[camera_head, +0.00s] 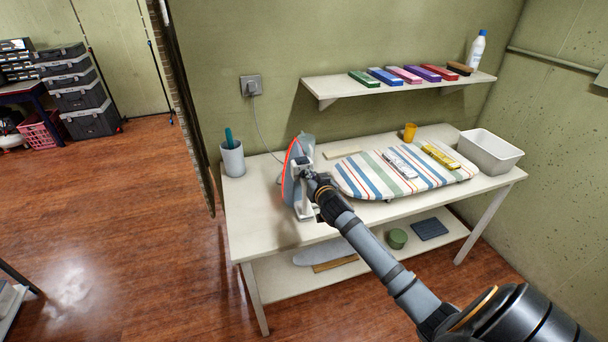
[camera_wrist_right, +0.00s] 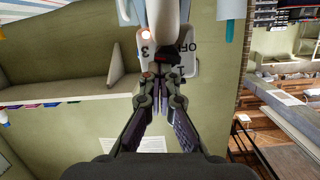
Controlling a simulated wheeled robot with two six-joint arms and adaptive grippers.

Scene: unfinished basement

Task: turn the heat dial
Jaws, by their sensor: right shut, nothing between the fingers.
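The iron (camera_head: 287,178), grey with a red-orange edge, stands on its heel at the left part of the table. In the right wrist view, its pale body (camera_wrist_right: 166,20) hangs in at the top, with a glowing lamp and a white plate (camera_wrist_right: 192,68) marked "OFF" and "3". A dark part, seemingly the heat dial (camera_wrist_right: 172,57), sits at this plate, partly hidden by my fingers. My right gripper (camera_head: 309,174) is shut and empty, its tips (camera_wrist_right: 164,76) right at the dial; whether they touch it I cannot tell. My left gripper is out of view.
A striped ironing board (camera_head: 350,182) lies on the table (camera_head: 262,222), right of the iron. A grey cup (camera_head: 232,160) stands left, a white bin (camera_head: 490,155) right. A cord runs up to a wall socket (camera_head: 251,86). A shelf (camera_head: 400,88) hangs above.

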